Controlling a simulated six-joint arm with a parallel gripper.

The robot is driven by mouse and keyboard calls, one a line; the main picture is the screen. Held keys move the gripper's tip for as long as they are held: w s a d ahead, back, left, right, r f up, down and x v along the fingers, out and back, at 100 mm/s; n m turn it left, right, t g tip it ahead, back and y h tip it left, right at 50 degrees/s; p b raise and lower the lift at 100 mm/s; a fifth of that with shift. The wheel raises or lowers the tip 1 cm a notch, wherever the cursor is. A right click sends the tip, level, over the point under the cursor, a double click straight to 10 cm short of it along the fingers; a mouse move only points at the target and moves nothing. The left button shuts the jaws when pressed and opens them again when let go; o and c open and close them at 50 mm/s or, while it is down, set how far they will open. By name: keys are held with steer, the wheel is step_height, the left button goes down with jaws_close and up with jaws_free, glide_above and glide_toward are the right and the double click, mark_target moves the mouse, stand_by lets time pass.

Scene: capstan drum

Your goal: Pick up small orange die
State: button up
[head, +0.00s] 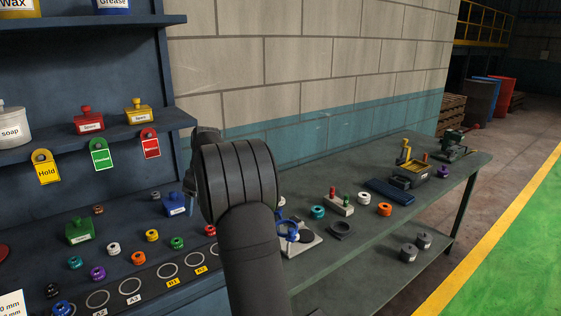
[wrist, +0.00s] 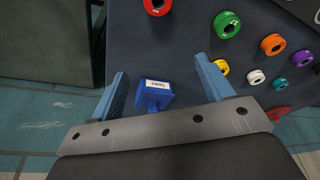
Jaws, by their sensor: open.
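An orange ring-shaped die (head: 138,257) lies on the dark bench at the left in the head view. It also shows at the upper right of the wrist view (wrist: 272,44). A smaller brownish-orange ring (head: 98,209) lies farther back, and another orange ring (head: 385,209) lies on the right table. I cannot tell which is the small orange die. My gripper (wrist: 162,66) is open, its blue fingers apart above the bench. A blue labelled box (wrist: 153,93) shows between the fingers, apparently below them. In the head view my arm hides most of the gripper.
Green (head: 177,243), yellow (head: 152,235), white (head: 113,248) and purple (head: 98,273) rings surround the orange one on the bench. A green box (head: 80,231) stands to the left. A shelf (head: 90,138) with hanging tags overhangs the back. A grey table (head: 340,255) adjoins at right.

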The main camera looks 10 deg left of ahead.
steer(key=shift+c, duration=1.4)
steer(key=s+a+r+n+h, duration=0.2)
steer(key=s+a+r, duration=0.3)
steer(key=s, duration=0.4)
steer(key=s+a+r+n+h, duration=0.1)
steer(key=s+a+r, duration=0.4)
steer(key=s, duration=0.4)
glide_above(139, 255)
steer(key=shift+g, duration=0.3)
steer(key=f, duration=1.2)
steer(key=shift+s+d, duration=0.15)
steer(key=shift+s, duration=0.25)
steer(key=shift+w+f, duration=0.2)
steer(key=shift+f, duration=1.1)
steer(key=shift+w+f, duration=0.15)
steer(key=shift+f, duration=1.15)
steer(key=c, duration=1.2)
steer(key=shift+o, duration=0.2)
